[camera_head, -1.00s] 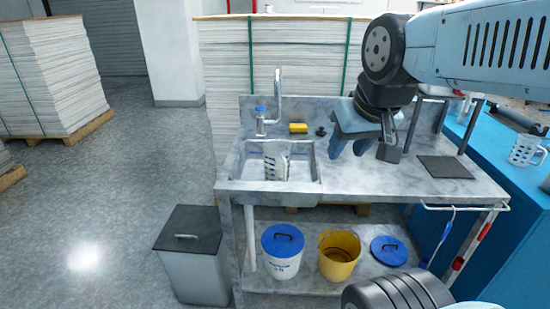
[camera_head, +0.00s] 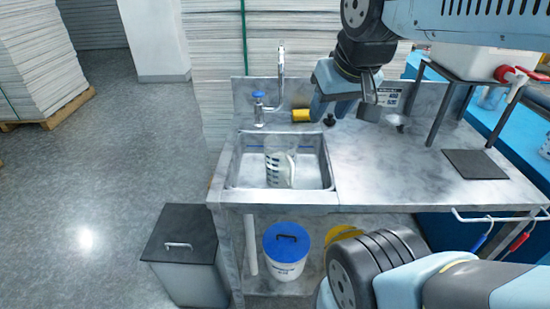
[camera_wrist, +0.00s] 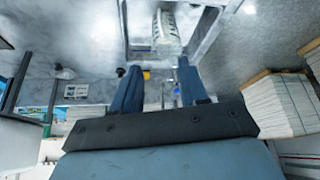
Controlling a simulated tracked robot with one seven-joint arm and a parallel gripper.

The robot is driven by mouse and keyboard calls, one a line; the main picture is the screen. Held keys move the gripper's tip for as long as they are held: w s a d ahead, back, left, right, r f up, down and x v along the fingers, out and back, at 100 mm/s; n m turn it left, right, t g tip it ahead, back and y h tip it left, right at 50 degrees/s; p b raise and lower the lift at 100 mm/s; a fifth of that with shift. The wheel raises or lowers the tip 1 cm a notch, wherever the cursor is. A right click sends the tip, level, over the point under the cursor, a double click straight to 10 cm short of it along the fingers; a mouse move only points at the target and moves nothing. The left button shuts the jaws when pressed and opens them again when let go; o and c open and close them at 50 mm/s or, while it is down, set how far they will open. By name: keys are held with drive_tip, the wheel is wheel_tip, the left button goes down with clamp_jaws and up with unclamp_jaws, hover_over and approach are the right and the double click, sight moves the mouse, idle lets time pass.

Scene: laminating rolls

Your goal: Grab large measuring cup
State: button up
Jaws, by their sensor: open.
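A clear measuring cup (camera_head: 280,169) with dark markings is inside the sink (camera_head: 240,160), near the middle of the basin. In the wrist view, the cup (camera_wrist: 166,28) shows at the top, beyond my fingertips. My gripper (camera_wrist: 158,66) is open, its two blue fingers apart with nothing between them. In the head view, my gripper (camera_head: 345,98) is above the counter, to the right of and behind the sink, apart from the cup. I cannot tell its exact height.
A tap (camera_head: 268,95) and a yellow item (camera_head: 301,115) stand behind the sink. A dark stand (camera_head: 447,100) holds a white tank (camera_head: 468,60) at right. A dark mat (camera_head: 474,164) lies on the counter. A lidded bucket (camera_head: 287,252) is below. The counter's middle is clear.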

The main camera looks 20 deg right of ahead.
drive_tip(key=shift+a, duration=0.1)
drive_tip(key=w+a+f+n+g+h, duration=0.1)
drive_tip(key=w+a+f+n+h, duration=0.4)
drive_tip(key=f, duration=0.3)
drive_tip(key=w+a+f+n+g+h, duration=0.2)
drive_tip(key=w+a+f+n+h, duration=0.15)
drive_tip(key=w+f+n, duration=0.4)
drive_tip(key=w+a+f+n+g+h, duration=0.1)
drive_tip(key=w+a+f+n+h, duration=0.3)
drive_tip(key=f+n, duration=0.4)
drive_tip(key=m, duration=0.2)
hover_over(291, 185)
drive_tip(key=shift+n+h, duration=0.25)
drive_tip(key=shift+h, duration=0.2)
drive_tip(key=f, duration=0.6)
drive_tip(key=shift+w+d+f, duration=0.15)
drive_tip(key=shift+w+f, duration=0.15)
drive_tip(key=shift+f, duration=0.05)
clamp_jaws()
idle(0.3)
